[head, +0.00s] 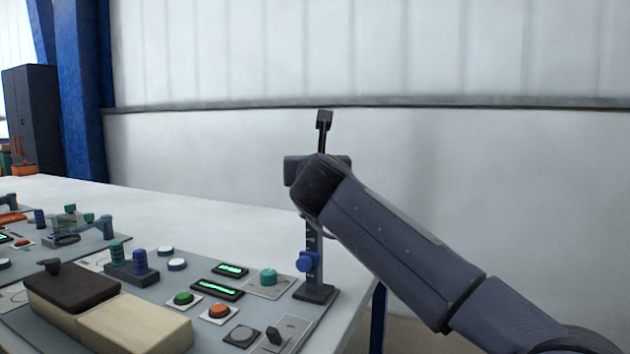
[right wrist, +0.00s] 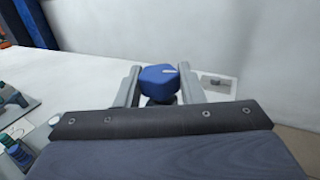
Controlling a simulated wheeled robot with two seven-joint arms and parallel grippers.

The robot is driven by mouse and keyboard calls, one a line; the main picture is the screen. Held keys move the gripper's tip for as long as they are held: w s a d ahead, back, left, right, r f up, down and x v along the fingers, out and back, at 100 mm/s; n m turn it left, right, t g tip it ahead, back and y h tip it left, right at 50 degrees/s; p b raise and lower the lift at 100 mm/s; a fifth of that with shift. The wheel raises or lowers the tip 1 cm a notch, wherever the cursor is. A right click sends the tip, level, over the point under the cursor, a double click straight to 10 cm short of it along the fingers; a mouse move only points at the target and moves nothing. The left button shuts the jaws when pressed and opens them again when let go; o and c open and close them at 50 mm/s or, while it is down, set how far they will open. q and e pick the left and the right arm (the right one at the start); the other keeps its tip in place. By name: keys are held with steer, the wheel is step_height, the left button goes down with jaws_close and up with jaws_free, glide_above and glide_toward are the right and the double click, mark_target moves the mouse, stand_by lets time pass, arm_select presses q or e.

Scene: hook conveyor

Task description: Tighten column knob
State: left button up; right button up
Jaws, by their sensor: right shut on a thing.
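A dark upright column (head: 314,240) stands on a small base at the right end of the panel. A blue clamp piece (head: 304,262) sits low on it, clear of my gripper. My right arm comes in from the right, and its wrist covers the column's upper part. In the right wrist view, my right gripper (right wrist: 159,86) is shut on a blue knob (right wrist: 158,76) with a pale mark, a finger on each side. This knob is hidden behind my wrist in the head view. A thin dark piece with a block top (head: 324,120) rises above my wrist. My left gripper is not in view.
The grey panel (head: 160,290) holds several buttons, two green-lit displays (head: 218,289), blue and green cylinders and a brown-and-cream box (head: 105,305). The white table (head: 200,215) is bare behind the panel. Its right edge lies just past the column, with a white wall behind.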

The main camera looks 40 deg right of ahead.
steer(key=m+g+h, duration=0.1)
steer(key=m+g+h+p, duration=0.1)
steer(key=g+h, duration=0.1)
steer(key=shift+w+a+r+m+p, duration=0.15)
steer(key=shift+w+a+m+p, duration=0.1)
steer(key=shift+m+p, duration=0.15)
steer(key=m+g+h+p, duration=0.2)
steer(key=g, duration=0.2)
steer(key=m+g+h+p, duration=0.1)
steer(key=m+g+h, duration=0.1)
steer(key=m+g, duration=0.1)
steer(key=shift+m+g+p, duration=0.3)
steer(key=shift+g+p, duration=0.05)
steer(key=shift+g, duration=0.05)
steer(key=m+g+p, duration=0.1)
steer(key=m+g, duration=0.1)
steer(key=g, duration=0.1)
steer(key=m+g+p, duration=0.2)
steer(key=g, duration=0.1)
steer(key=shift+d+g, duration=0.1)
steer(key=shift+g, duration=0.3)
steer(key=shift+m+g+y+p, duration=0.6)
steer(key=shift+m+g+p, duration=0.6)
steer(key=shift+m+g, duration=1)
steer(key=shift+d+g+y+p, duration=0.1)
steer(key=shift+g+y+p, duration=0.25)
steer(key=shift+g, duration=0.65)
steer(key=o, duration=0.9)
steer(key=shift+d, duration=0.1)
steer(key=shift+o, duration=0.2)
